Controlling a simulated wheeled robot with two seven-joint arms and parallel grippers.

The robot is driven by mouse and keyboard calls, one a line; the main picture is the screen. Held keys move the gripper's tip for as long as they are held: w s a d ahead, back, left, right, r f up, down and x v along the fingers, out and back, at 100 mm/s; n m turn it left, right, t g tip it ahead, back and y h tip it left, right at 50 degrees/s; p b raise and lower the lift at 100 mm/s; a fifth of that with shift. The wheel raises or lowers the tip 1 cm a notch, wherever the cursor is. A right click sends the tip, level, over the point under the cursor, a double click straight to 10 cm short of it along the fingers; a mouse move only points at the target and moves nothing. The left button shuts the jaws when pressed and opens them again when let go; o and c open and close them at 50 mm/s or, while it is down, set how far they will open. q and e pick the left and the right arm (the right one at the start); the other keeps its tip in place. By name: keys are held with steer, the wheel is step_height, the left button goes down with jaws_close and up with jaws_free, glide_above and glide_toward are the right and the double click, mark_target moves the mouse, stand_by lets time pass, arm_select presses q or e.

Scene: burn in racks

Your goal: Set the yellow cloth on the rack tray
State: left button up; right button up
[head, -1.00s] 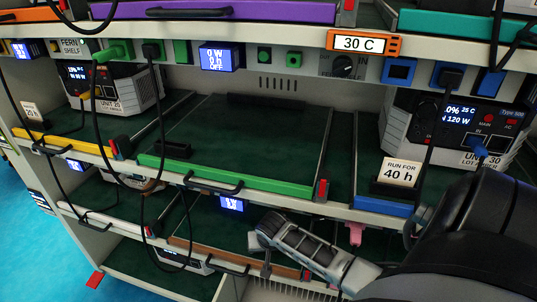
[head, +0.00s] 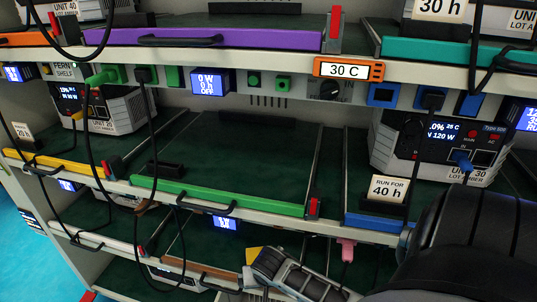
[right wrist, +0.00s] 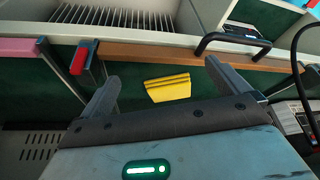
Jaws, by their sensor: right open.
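The yellow cloth (right wrist: 168,88) lies folded, with ridges along it, on the dark green surface of the tray with the brown front edge (right wrist: 150,55) in the right wrist view. A small yellow patch (head: 253,254) shows beside my right gripper in the head view. My right gripper (right wrist: 163,84) is open, with one finger on each side of the cloth in the picture; I see no contact. In the head view the right gripper (head: 262,265) is at the lower shelf, by the brown edge (head: 200,268). My left gripper is not in view.
Black cables (head: 152,130) hang before the shelves. A black handle (right wrist: 232,40) juts from the brown edge.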

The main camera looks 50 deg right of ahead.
steer(key=s+a, duration=0.4)
steer(key=shift+s, duration=0.4)
steer(key=s+a+r+n+y, duration=0.2)
steer(key=s+a+r+n, duration=0.25)
steer(key=r, duration=0.25)
steer(key=s+a+r+n+y, duration=0.1)
steer(key=s+a+r+n, duration=0.2)
steer(key=a+r+n, duration=0.35)
steer(key=w+a+f+t+y, duration=0.3)
steer(key=w+a+t, duration=0.2)
steer(key=w+t, duration=0.1)
steer(key=shift+w+a+f+m+t, duration=0.3)
steer(key=shift+a+f+t, duration=0.1)
steer(key=shift+t, duration=0.1)
steer(key=shift+c, duration=0.3)
